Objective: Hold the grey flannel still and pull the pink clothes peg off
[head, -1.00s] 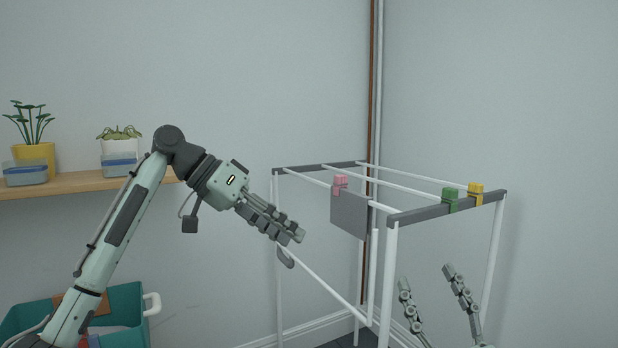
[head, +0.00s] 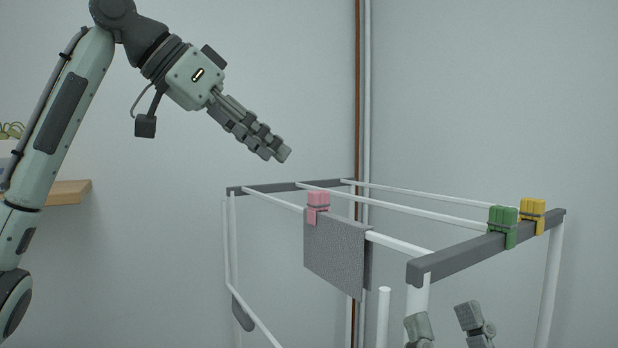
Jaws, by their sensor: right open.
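The pink clothes peg (head: 318,201) is clipped over a white rail of the drying rack, at the top left corner of the grey flannel (head: 335,248). The flannel hangs over that rail. My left gripper (head: 276,153) is up and left of the peg, apart from it, angled down to the right. Its fingers overlap side-on, so its opening is unclear. My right gripper (head: 446,322) shows only its fingertips at the bottom edge, spread apart and empty, below and right of the flannel.
The white and grey drying rack (head: 470,251) stands near the room corner. A green peg (head: 503,222) and a yellow peg (head: 533,212) sit on its grey near bar. A wooden shelf (head: 72,193) is at the left. Free air surrounds the peg's left side.

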